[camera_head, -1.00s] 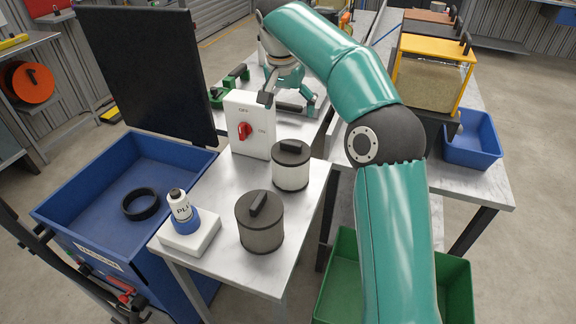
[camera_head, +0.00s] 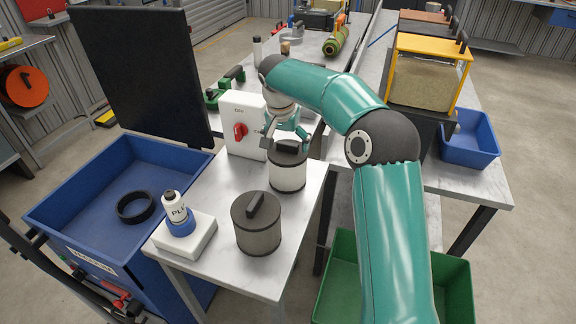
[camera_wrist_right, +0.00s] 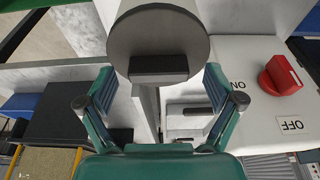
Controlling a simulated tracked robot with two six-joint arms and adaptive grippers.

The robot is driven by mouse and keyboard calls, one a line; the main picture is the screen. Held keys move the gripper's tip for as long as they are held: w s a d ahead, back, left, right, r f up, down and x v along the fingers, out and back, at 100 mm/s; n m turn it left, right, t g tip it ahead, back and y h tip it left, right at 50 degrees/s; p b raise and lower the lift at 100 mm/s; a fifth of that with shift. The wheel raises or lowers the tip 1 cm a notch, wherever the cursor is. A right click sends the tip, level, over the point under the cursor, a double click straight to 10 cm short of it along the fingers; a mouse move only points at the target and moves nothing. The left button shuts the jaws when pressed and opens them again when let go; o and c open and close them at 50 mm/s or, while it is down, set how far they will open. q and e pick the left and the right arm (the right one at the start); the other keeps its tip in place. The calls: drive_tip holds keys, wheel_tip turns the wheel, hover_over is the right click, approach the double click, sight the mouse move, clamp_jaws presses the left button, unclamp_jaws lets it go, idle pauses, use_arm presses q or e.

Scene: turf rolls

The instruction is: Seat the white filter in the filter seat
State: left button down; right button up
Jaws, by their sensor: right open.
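The white filter (camera_head: 288,174), a white cylinder with a dark lid and a bar handle, stands upright on the near metal table. My right gripper (camera_head: 287,138) is open at its lid. In the right wrist view the lid's dark handle (camera_wrist_right: 158,67) lies just ahead of the open fingers of my right gripper (camera_wrist_right: 155,88), roughly centred between them; I cannot tell whether they touch it. A similar grey-brown filter (camera_head: 256,228) stands nearer on the same table. I cannot make out the filter seat for certain. My left gripper is not in view.
A bottle (camera_head: 177,213) stands on a white block at the table's left. A blue tub (camera_head: 95,205) holds a black ring (camera_head: 136,207). A green bin (camera_head: 343,275) is at the lower right.

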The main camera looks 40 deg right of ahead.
drive_tip(key=c, duration=1.7)
clamp_jaws()
drive_tip(key=shift+w+r, duration=0.1)
